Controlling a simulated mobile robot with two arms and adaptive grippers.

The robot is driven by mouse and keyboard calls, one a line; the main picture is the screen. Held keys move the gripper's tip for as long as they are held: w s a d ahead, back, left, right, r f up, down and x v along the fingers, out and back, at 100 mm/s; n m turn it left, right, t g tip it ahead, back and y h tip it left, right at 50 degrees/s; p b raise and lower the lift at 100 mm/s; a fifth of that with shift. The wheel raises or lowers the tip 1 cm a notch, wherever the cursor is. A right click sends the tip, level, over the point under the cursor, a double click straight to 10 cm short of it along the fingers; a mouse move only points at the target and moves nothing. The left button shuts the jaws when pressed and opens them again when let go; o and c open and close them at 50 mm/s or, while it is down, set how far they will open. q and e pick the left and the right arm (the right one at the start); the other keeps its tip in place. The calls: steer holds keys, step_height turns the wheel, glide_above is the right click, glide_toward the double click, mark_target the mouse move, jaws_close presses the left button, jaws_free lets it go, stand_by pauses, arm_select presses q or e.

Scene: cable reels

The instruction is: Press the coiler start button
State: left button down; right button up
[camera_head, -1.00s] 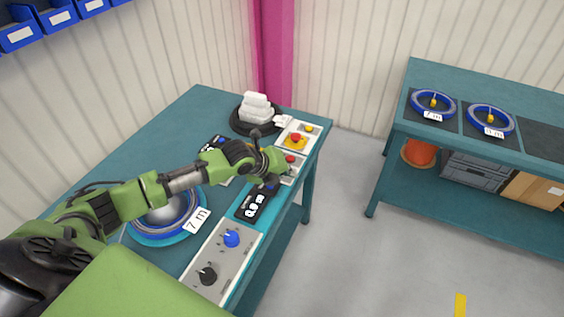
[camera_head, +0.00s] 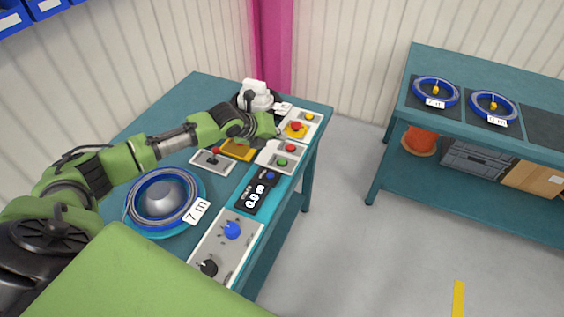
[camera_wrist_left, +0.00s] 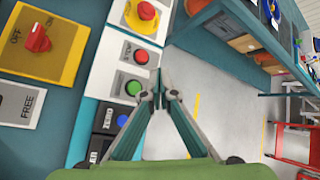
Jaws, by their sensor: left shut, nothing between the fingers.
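The green button (camera_head: 283,162) sits below the red button (camera_head: 290,148) on a light panel along the table's right edge. In the left wrist view the green button (camera_wrist_left: 133,87) and the red button (camera_wrist_left: 141,56), with a label like STOP beside it, are just left of my fingertips. My left gripper (camera_wrist_left: 156,91) is shut and empty. In the head view my left gripper (camera_head: 277,134) is beyond the two buttons, near the emergency stop (camera_head: 296,126). I cannot tell its exact height above the panel. My right gripper is not in view.
A blue coil (camera_head: 162,198) tagged 7 m lies on the table. A black meter display (camera_head: 256,192) and a panel with blue and black knobs (camera_head: 232,230) are nearer. A yellow switch plate (camera_head: 238,150) is left of the buttons. A second bench (camera_head: 480,137) stands right, across open floor.

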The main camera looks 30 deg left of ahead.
arm_select(q)
steer(key=b, duration=0.5)
glide_above(280, 162)
step_height(280, 162, down, 6)
steer(key=shift+f, duration=0.15)
steer(key=shift+f+b, duration=0.5)
steer(key=shift+f, duration=0.35)
steer(key=shift+f, duration=0.4)
